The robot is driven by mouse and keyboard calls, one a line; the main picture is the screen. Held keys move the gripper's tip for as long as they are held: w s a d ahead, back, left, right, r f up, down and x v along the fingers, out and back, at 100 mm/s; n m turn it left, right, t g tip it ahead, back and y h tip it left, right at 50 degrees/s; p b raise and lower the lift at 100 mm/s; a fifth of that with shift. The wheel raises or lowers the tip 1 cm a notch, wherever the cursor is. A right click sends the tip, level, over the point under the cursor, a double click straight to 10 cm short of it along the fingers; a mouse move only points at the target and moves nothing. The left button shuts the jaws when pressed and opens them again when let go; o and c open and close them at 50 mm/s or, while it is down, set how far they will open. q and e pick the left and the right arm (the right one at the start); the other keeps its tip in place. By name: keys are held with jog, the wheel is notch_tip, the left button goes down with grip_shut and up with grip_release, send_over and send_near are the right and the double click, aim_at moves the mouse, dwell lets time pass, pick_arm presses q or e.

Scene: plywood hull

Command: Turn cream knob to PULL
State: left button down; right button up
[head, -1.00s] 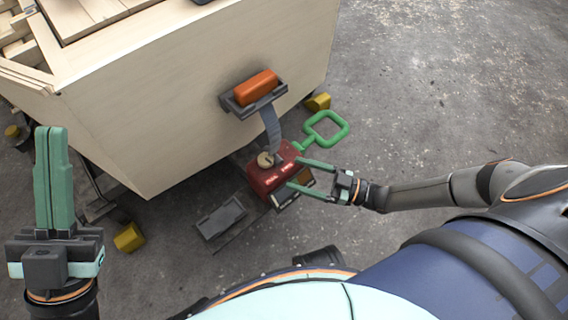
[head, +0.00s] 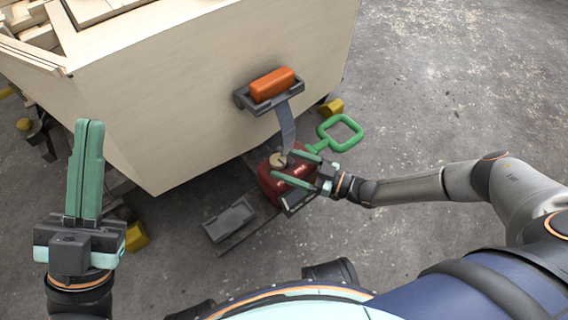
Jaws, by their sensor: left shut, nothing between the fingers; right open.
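The cream knob (head: 278,160) sits on top of a red box (head: 270,187) at the foot of the plywood hull. The knob has a dark pointer or slot; its exact setting is too small to read. My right gripper (head: 290,164) is open over the red box, with its fingertips close to the knob's right side. I cannot tell whether they touch it. The fingers cover the lettering on the box. My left gripper (head: 90,124) is shut and empty, pointing up at the left, far from the box.
A green loop handle (head: 341,132) sticks out from the box to the right. An orange block (head: 272,84) rests in a dark bracket on the plywood hull (head: 200,90), with a grey strap (head: 286,125) below. A grey plate (head: 229,219) lies on the floor. Yellow blocks (head: 332,107) stand nearby.

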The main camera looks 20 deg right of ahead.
jog(key=shift+w+a, duration=0.45)
grip_shut()
dwell(0.5)
